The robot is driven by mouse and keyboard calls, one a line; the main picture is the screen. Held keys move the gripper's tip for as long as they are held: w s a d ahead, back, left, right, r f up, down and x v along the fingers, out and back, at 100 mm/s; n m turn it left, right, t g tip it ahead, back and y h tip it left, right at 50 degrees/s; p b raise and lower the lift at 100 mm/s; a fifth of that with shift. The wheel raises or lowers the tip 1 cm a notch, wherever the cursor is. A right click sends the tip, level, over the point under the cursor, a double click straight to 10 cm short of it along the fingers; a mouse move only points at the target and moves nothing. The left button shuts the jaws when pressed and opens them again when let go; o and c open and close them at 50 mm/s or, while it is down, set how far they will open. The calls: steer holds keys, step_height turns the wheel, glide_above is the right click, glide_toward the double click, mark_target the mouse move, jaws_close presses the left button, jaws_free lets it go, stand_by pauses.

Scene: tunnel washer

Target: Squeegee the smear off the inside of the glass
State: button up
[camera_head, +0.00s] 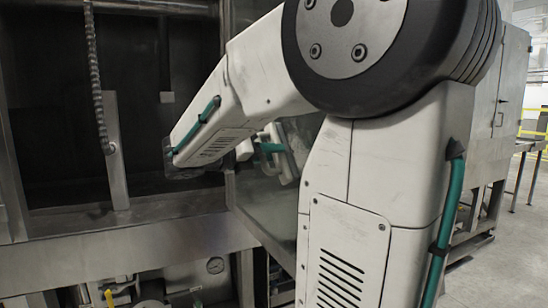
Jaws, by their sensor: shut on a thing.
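A greenish-grey glass pane (262,202) stands in a metal frame, angled out from the right side of the machine opening. My arm crosses in front of it and hides much of its right side. A pale link with a teal hose shows near the top of the pane; I cannot tell whether it is my wrist or a reflection. My gripper's jaws are hidden, and so is anything held in them. I cannot make out the smear or a squeegee.
The dark machine opening (60,130) is at the left, with a hanging corrugated hose (97,75) and an upright metal bar (117,155). A steel ledge (130,240) runs below it. A steel cabinet (500,95) and yellow rail (535,135) are at the right.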

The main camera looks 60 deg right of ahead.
steer(key=shift+s+a, duration=2.65)
steer(key=shift+s, duration=2.5)
steer(key=shift+w+d+r, duration=0.65)
steer(key=shift+w+d, duration=2.05)
steer(key=shift+w, duration=2.45)
steer(key=shift+s+a+r, duration=0.25)
steer(key=shift+s+a, duration=0.3)
steer(key=shift+s, duration=0.55)
steer(key=shift+s+a+r, duration=0.2)
steer(key=shift+s+a, duration=0.35)
steer(key=shift+s, duration=0.6)
steer(key=shift+s+a+r, duration=0.25)
steer(key=shift+s+a, duration=0.3)
steer(key=shift+s, duration=0.55)
steer(key=shift+s+a, duration=0.3)
steer(key=shift+s, duration=0.3)
steer(key=shift+c, duration=1)
steer(key=shift+s+a, duration=0.35)
steer(key=shift+s, duration=0.25)
steer(key=shift+s+a, duration=0.35)
steer(key=shift+s, duration=0.25)
steer(key=shift+w+f+v, duration=0.15)
steer(key=shift+w+v, duration=0.05)
steer(key=shift+v, duration=1.25)
steer(key=shift+w+f+v, duration=0.1)
steer(key=shift+w+v, duration=0.05)
steer(key=shift+v, duration=1.35)
